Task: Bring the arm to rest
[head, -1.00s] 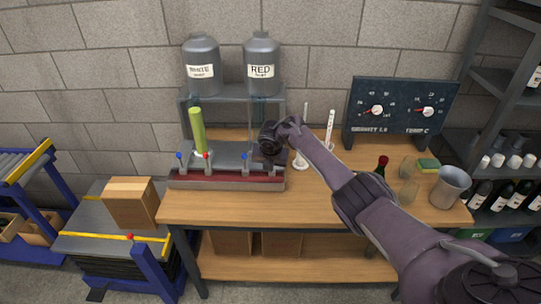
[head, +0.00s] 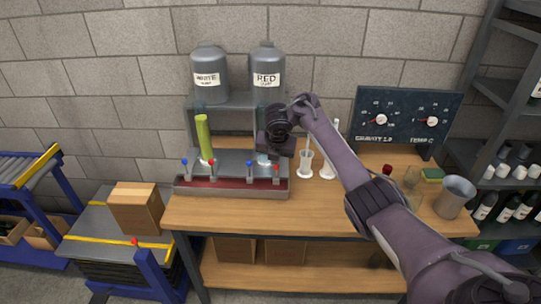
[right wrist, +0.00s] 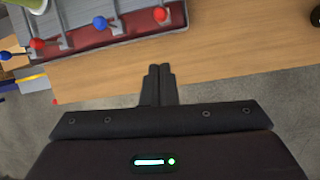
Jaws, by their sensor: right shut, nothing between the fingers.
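My right arm reaches in from the lower right in the head view. My left gripper is not in view.
The lever unit (head: 230,187) has red and blue knobs and a green bottle-like cylinder (head: 204,137). White measuring cylinders (head: 305,163), a gauge panel (head: 405,120), glasses and a metal jug (head: 454,196) stand on the wooden table (head: 320,215). A cardboard box (head: 134,212) is at left.

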